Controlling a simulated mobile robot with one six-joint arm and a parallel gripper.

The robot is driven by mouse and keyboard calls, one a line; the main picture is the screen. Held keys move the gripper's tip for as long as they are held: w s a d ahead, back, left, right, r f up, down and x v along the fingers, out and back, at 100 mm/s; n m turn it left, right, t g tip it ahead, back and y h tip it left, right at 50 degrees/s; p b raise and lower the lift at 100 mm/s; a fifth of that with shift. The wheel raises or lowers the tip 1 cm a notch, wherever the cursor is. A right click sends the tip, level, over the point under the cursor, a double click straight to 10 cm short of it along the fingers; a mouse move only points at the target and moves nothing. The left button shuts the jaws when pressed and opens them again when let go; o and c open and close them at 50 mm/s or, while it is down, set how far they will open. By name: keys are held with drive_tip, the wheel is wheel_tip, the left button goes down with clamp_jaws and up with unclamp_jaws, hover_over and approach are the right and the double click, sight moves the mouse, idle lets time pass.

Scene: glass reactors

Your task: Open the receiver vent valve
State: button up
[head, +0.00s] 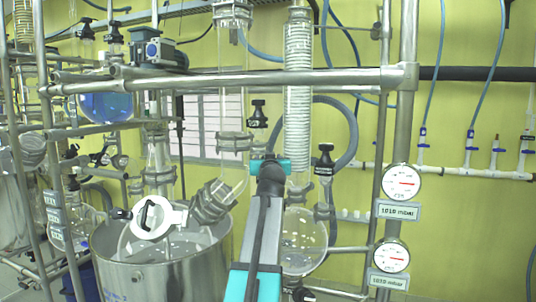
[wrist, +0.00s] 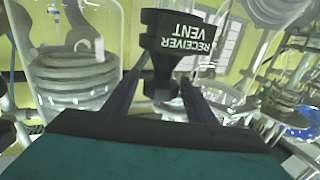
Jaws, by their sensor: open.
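The receiver vent valve shows in the wrist view as a black knob (wrist: 180,35) with white lettering "RECEIVER VENT", upside down in the picture. My gripper (wrist: 163,82) is open, with one dark finger on each side of the narrower part below the knob's cap. I cannot tell whether either finger touches it. In the head view my gripper (head: 268,162) is in front of the glassware, seen from behind, and its fingers are hidden. Two black knobs stand near it, an upper one (head: 258,108) and a right one (head: 325,155); their labels are too small to read.
A coiled glass condenser (head: 298,90) and a round glass flask (head: 303,240) stand close right of my arm. A steel vessel (head: 165,265) is at the lower left. A metal crossbar (head: 260,80) and upright post (head: 405,110) with gauges frame the space.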

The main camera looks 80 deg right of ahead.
drive_tip(key=shift+a+r+g+p, duration=0.15)
drive_tip(key=shift+g+p, duration=0.15)
drive_tip(key=shift+p, duration=0.2)
drive_tip(key=shift+m+g, duration=0.3)
drive_tip(key=shift+m, duration=0.1)
drive_tip(key=shift+w+m+g+p, duration=0.1)
drive_tip(key=shift+m+g+p, duration=0.2)
drive_tip(key=shift+g+p, duration=0.2)
drive_tip(key=shift+f+m+g, duration=0.2)
drive_tip(key=shift+m+g, duration=0.1)
drive_tip(key=shift+g, duration=0.1)
drive_tip(key=shift+m+g+b, duration=0.4)
drive_tip(key=shift+g+b, duration=0.05)
drive_tip(key=shift+g, duration=0.25)
drive_tip(key=shift+d+f+b, duration=0.15)
drive_tip(key=shift+d+b, duration=0.05)
drive_tip(key=shift+b, duration=0.7)
drive_tip(key=shift+g+b, duration=0.3)
drive_tip(key=shift+b, duration=0.05)
drive_tip(key=m+g+b, duration=0.3)
drive_tip(key=g+b, duration=0.1)
drive_tip(key=b, duration=0.6)
drive_tip(key=shift+g+b, duration=0.3)
drive_tip(key=shift+b, duration=0.05)
